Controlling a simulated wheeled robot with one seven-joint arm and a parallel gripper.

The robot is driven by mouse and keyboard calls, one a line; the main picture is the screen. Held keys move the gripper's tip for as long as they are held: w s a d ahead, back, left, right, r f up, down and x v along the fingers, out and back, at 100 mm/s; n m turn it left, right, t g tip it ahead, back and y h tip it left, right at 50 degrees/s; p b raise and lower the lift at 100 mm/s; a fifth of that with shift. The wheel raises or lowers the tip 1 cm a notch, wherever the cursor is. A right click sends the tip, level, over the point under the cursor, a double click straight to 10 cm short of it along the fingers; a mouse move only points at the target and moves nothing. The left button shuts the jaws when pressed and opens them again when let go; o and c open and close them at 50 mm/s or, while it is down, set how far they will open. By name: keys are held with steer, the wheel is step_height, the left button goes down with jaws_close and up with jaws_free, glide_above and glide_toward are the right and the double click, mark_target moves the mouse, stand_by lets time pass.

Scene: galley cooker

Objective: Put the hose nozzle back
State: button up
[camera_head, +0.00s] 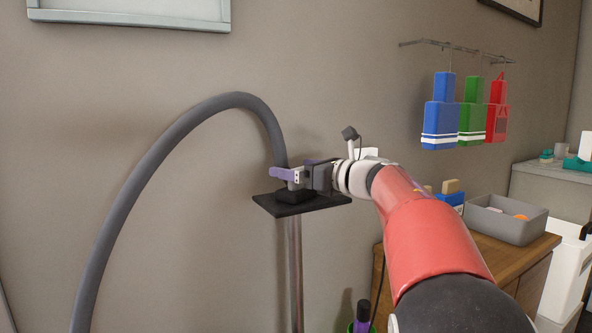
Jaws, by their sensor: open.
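A thick grey hose (180,128) rises from the lower left, arches over and comes down to a small black platform (275,207) on a metal post (295,265). A black block (293,195) sits on the platform, below the hose end. The nozzle at the hose end is largely hidden behind my gripper, so I cannot tell whether it is seated in the block. My gripper (290,172), with purple finger parts, is open just above the platform, with its fingers at the hose end. I cannot tell whether they touch it.
Blue, green and red bottle-shaped items (470,115) hang from a wall rail at upper right. A wooden cabinet (500,262) holds a grey bin (507,222) at right, near my arm. The wall left of the hose is clear.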

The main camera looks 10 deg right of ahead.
steer(key=b+v, duration=0.1)
steer(key=v, duration=1)
steer(key=shift+d+b, duration=0.15)
steer(key=shift+b, duration=0.25)
steer(key=shift+s, duration=0.15)
